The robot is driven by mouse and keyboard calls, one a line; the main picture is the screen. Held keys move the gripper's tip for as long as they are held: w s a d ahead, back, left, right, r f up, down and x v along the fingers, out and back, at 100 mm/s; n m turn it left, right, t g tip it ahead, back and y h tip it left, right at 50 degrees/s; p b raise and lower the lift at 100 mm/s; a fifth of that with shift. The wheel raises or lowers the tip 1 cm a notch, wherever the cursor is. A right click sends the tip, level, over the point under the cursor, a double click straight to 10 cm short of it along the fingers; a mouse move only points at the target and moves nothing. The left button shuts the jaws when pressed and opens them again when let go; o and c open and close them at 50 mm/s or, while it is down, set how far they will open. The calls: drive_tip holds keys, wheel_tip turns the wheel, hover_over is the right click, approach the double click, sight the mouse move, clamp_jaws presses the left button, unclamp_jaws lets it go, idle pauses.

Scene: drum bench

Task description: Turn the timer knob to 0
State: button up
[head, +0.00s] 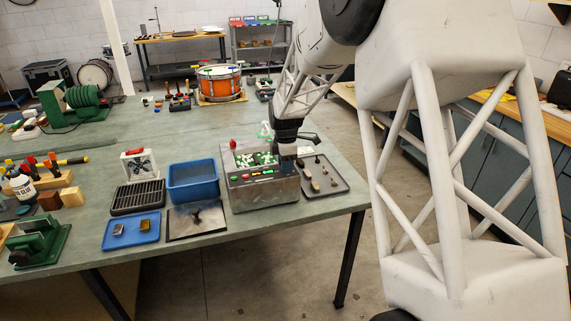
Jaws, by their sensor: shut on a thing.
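A grey metal box machine (262,195) stands near the table's front right, its open top full of green and white pieces. A sloped front panel carries small red, green and yellow marks. My gripper (287,168) reaches down onto the right end of this panel and is shut. The timer knob is hidden by my fingers, so its pointer and the 0 mark cannot be read. The grip appears to be on the knob at that spot.
A blue bin (193,184) stands left of the machine, with a dark flat plate (183,229) in front. A grey tray (336,183) with small parts lies just right. A blue tray (117,242) and a black grate (138,197) are further left. An orange drum (219,85) stands behind.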

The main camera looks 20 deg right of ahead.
drive_tip(key=o, duration=0.9)
drive_tip(key=shift+r, duration=0.15)
drive_tip(key=shift+r, duration=3.8)
drive_tip(key=shift+s, duration=0.1)
